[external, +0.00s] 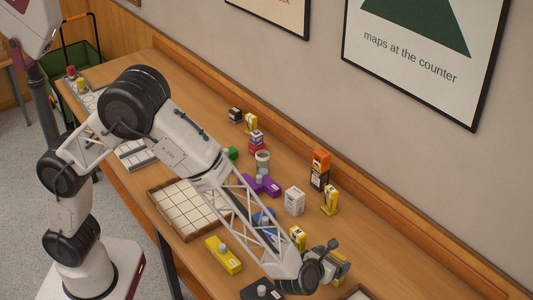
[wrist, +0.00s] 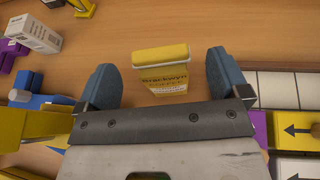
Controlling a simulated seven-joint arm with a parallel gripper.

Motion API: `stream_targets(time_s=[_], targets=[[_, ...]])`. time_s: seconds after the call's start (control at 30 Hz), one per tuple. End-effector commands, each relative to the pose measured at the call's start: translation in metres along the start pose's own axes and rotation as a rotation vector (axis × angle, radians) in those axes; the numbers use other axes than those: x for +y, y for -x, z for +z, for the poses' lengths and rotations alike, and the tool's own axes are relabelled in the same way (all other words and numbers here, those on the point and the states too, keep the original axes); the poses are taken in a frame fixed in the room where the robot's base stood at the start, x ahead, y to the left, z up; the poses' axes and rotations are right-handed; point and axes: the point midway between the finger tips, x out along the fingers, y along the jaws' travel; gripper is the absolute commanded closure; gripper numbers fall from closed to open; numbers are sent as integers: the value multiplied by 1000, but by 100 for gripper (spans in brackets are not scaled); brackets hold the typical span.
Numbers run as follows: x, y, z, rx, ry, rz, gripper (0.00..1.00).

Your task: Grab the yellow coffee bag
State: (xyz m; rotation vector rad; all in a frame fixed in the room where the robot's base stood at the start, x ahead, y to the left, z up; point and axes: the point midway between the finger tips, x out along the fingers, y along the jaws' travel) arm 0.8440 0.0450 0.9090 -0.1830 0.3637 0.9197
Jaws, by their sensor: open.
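The yellow coffee bag (wrist: 161,70) stands on the wooden table in the wrist view, with a yellow top and dark lettering on its front. My gripper (wrist: 162,82) is open, with a blue-grey finger on each side of the bag and a gap on both sides.
A white carton (external: 294,201) and another yellow package (external: 330,200) stand farther back. A yellow block (external: 223,255) with a knob lies left of my gripper. A tiled tray (external: 188,208) lies along the front edge. In the wrist view, white tiles (wrist: 277,85) lie close right.

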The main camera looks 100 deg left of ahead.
Motion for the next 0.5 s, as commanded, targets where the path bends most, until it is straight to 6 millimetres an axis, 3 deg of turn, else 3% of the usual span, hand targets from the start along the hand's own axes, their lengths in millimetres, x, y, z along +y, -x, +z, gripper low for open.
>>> stream_targets(time_s=[0.23,0.5], targets=[[0,-9,0,0,0,1,6],[0,-37,1,0,0,2,6]])
